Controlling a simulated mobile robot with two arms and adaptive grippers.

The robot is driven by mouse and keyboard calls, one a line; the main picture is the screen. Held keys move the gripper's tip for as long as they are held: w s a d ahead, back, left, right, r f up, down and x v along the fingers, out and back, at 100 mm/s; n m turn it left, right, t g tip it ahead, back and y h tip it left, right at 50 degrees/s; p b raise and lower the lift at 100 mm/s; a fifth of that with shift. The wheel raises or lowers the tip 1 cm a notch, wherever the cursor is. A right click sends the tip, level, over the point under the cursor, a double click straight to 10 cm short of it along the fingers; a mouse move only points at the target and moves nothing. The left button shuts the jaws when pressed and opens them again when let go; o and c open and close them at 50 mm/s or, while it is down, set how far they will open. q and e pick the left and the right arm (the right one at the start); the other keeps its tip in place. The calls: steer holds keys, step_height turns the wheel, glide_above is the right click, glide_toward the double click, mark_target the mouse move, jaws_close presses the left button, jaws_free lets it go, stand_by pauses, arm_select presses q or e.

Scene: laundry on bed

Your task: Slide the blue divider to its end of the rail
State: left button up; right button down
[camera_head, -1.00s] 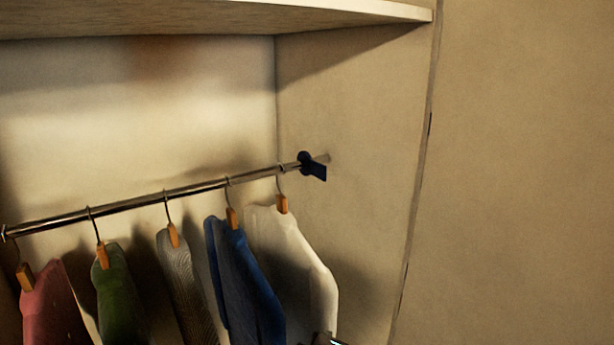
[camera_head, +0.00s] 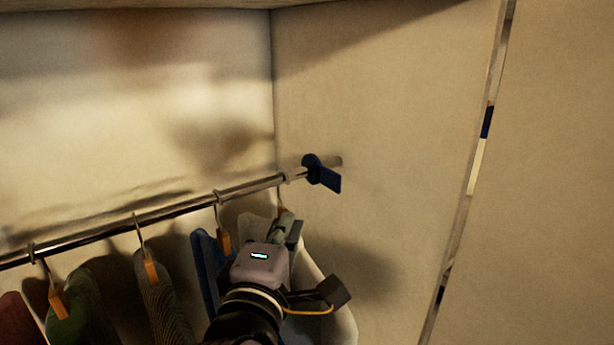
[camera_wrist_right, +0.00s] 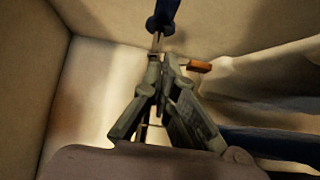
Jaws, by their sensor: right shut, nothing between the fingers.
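The blue divider (camera_head: 324,175) sits around the metal rail (camera_head: 150,216) close to its right end, by the closet's side wall, with its flat tab pointing down to the right. It also shows at the top of the right wrist view (camera_wrist_right: 163,16). My right gripper (camera_head: 284,222) is below the rail, down and left of the divider, in front of the white garment's hanger. In the right wrist view its fingers (camera_wrist_right: 163,62) are together with nothing between them, apart from the divider. My left gripper is out of view.
Garments hang on the rail: a white one (camera_head: 338,318) behind my right gripper, a blue one (camera_head: 207,265), a striped grey one (camera_head: 165,300), a green one (camera_head: 88,310) and a red one (camera_head: 18,322). The side wall (camera_head: 400,150) stands right of the divider.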

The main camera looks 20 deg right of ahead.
mark_target(334, 181)
steer(key=d+p+x, duration=0.1)
steer(key=x, duration=0.3)
steer(key=p+x, duration=0.1)
steer(key=x, duration=0.3)
steer(key=s+d+p+x, duration=0.1)
steer(key=x, duration=0.3)
steer(key=shift+d+r, duration=0.15)
steer(key=shift+d, duration=0.4)
steer(key=shift+w+d+p, duration=0.35)
steer(key=shift+d, duration=0.55)
steer(key=shift+w+d+p, duration=0.3)
steer(key=shift+w+d, duration=0.05)
steer(key=shift+d, duration=0.55)
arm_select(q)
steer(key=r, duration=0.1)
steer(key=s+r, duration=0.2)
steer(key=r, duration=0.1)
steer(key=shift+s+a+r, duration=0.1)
arm_select(e)
steer(key=shift+a, duration=0.1)
